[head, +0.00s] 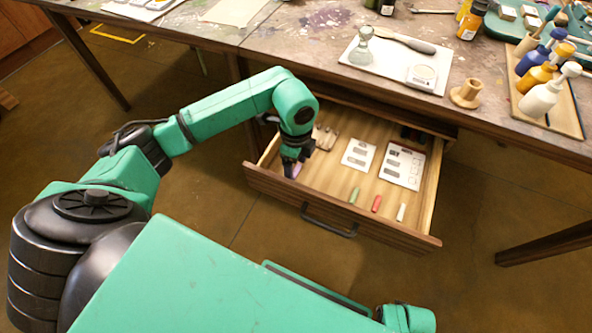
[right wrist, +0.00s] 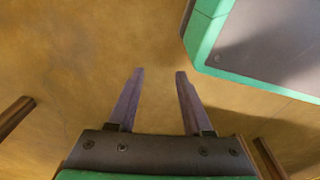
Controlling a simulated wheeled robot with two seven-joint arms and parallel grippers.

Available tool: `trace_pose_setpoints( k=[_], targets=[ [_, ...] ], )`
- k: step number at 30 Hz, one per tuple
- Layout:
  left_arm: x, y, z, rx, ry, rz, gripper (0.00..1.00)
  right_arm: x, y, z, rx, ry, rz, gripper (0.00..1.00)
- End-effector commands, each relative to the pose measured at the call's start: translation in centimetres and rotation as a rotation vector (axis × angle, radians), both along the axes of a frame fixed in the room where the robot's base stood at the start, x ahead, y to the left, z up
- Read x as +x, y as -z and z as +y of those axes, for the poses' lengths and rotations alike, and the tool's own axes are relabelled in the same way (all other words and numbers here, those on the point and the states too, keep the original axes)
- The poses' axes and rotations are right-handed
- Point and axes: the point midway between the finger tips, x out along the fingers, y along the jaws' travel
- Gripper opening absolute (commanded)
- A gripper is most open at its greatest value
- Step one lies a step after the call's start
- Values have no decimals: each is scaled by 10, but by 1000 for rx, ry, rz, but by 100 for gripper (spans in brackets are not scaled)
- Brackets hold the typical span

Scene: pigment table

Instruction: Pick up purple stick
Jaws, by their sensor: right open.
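The purple stick (head: 296,170) lies at the left end of the open drawer (head: 330,197); only a small part of it shows beside my left gripper (head: 290,167). My left gripper points down into the drawer at the stick, and its fingers are dark and small in the head view. I cannot tell whether they are open or shut on the stick. My right gripper (right wrist: 153,88) is open and empty above the floor in the right wrist view.
A green stick (head: 354,194), a red stick (head: 376,203) and a white stick (head: 401,212) lie along the drawer's front. Printed cards (head: 402,166) lie behind them. The table (head: 310,45) above holds bottles (head: 541,97), a white tray (head: 395,62) and a wooden spool (head: 466,93).

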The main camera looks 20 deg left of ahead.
Motion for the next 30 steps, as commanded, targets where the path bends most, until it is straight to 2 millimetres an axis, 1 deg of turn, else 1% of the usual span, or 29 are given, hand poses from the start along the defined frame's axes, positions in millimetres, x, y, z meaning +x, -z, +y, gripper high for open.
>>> trace_pose_setpoints(
  k=[1,2,3,12,14,17,20,22,26,27,30],
  targets=[
    [0,0,0,0,0,0,57,0,0,0,0,0,0,50],
    [0,0,0,0,0,0,45,0,0,0,0,0,0,50],
    [0,0,0,0,0,0,39,0,0,0,0,0,0,50],
    [0,-1,0,0,0,0,38,0,0,0,0,0,1,50],
    [0,-4,0,0,0,0,38,0,0,0,0,-1,0,50],
    [0,-13,0,-1,0,-1,38,-1,-1,0,0,-2,-3,50],
    [1,-31,0,0,1,-3,38,-6,3,-2,-3,-5,0,50],
    [1,-51,0,-1,1,-5,38,-11,6,-3,-4,-7,1,50],
    [2,-102,0,-2,2,-8,38,-25,12,-6,-7,-13,6,50],
    [2,-118,-1,-2,1,-8,38,-29,13,-7,-7,-15,6,50],
    [1,-153,-1,-1,2,-5,38,-39,17,-9,-9,-20,8,50]
  ],
)
